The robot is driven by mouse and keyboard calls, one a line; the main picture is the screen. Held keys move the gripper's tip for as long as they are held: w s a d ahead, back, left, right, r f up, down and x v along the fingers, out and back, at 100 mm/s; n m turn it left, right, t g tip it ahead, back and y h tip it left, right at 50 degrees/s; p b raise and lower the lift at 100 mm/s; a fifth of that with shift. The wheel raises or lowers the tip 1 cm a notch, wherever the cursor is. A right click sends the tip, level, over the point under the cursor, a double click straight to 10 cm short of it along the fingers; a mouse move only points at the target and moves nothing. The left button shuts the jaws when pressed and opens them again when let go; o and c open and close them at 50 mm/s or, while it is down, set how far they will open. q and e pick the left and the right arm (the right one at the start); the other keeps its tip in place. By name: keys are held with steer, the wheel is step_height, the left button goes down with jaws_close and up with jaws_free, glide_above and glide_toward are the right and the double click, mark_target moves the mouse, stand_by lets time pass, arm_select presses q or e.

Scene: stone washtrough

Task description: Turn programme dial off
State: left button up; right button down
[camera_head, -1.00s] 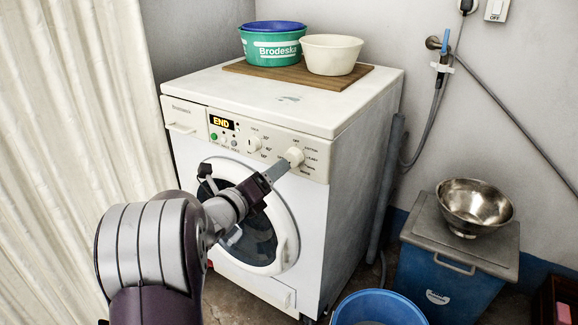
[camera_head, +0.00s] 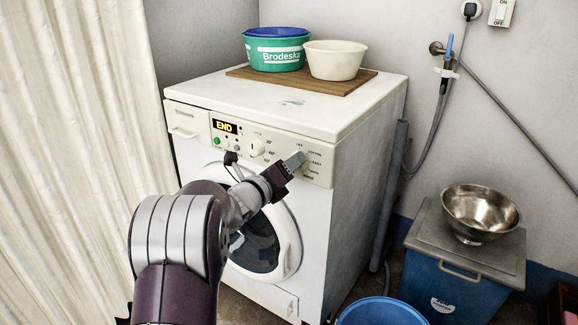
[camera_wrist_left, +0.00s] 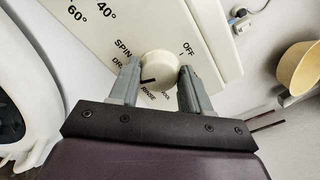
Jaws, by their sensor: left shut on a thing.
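The programme dial (camera_wrist_left: 158,72) is a round cream knob with a short black mark, on the washing machine's (camera_head: 345,190) front panel. In the left wrist view the mark points left, toward the SPIN and DRAIN side; OFF is printed at the dial's upper right. My left gripper (camera_wrist_left: 158,76) is shut on the dial, with one grey finger on each side. In the head view the left gripper (camera_head: 292,162) reaches the panel's right end and hides most of the dial. The display (camera_head: 224,126) reads END. My right gripper is not in view.
A second, smaller knob (camera_head: 257,148) sits left of the dial. The round door (camera_head: 285,245) is below my arm. Basins (camera_head: 334,62) stand on a board on top. A blue bin with a metal bowl (camera_head: 480,212) stands at the right, and a curtain (camera_head: 70,150) hangs at the left.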

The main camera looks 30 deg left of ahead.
arm_select(q)
steer(key=shift+d+f+m+p, duration=0.1)
steer(key=shift+m+p, duration=3.8)
steer(key=shift+m, duration=1.45)
steer(key=shift+d+f+m+p, duration=0.1)
steer(key=shift+d+m+p, duration=0.05)
steer(key=shift+m+p, duration=4.55)
steer(key=shift+d+f+m+p, duration=0.1)
steer(key=shift+m+p, duration=3.05)
steer(key=shift+m, duration=2.9)
steer(key=o, duration=1.1)
steer(key=shift+c, duration=0.2)
